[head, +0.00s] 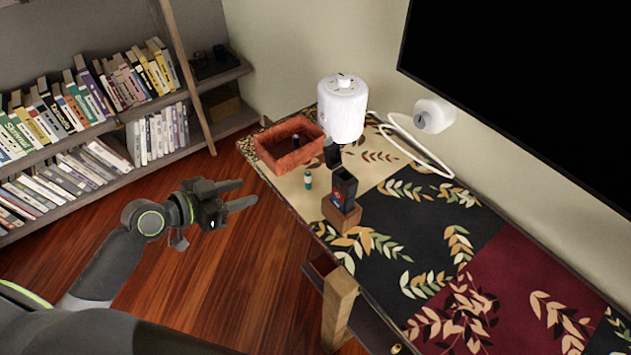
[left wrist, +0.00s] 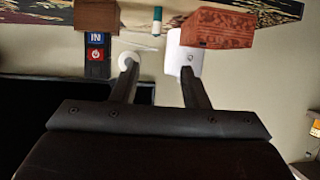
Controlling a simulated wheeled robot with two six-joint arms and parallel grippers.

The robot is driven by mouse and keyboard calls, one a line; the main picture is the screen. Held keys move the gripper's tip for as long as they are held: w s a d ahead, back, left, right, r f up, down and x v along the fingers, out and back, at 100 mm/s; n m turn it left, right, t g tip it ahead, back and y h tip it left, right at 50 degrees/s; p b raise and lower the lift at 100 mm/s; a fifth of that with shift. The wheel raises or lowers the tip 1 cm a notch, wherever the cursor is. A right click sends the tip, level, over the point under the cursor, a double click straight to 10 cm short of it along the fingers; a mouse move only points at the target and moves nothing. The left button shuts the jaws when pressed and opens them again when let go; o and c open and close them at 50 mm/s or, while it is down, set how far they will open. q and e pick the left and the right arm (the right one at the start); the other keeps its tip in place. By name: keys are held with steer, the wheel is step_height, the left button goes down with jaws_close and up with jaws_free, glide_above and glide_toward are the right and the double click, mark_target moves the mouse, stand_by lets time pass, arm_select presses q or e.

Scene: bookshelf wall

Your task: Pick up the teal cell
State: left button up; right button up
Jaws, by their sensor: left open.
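The teal cell (head: 308,180), a small upright cylinder with a pale band, stands on the patterned tabletop near its left edge in the head view. It is between the red-brown basket and the black box. It also shows at the top of the left wrist view (left wrist: 156,22), between the two finger directions. My left gripper (head: 249,193) is open and empty, to the left of the cell and apart from it, over the floor beside the table. Its two fingers show in the left wrist view (left wrist: 158,68). My right gripper is not in view.
A red-brown basket (head: 288,158) holds a dark item. A white canister (head: 343,110) with a cable stands behind. A wooden piece (head: 338,305) juts from the table's near side.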

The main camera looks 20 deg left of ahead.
arm_select(q)
steer(key=p, duration=0.1)
glide_toward(306, 173)
steer(key=x, duration=0.3)
steer(key=shift+w+d+f, duration=0.15)
steer(key=shift+d+f, duration=0.05)
steer(key=p+x, duration=0.1)
steer(key=x, duration=0.2)
steer(key=shift+w+d+r, duration=0.1)
steer(key=shift+w+d+f, duration=0.3)
steer(key=shift+w+d, duration=0.05)
steer(key=shift+w, duration=0.15)
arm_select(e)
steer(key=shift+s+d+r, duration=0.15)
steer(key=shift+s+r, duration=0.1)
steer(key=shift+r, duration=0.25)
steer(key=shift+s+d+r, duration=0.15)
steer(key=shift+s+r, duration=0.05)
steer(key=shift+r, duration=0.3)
arm_select(q)
jaws_close()
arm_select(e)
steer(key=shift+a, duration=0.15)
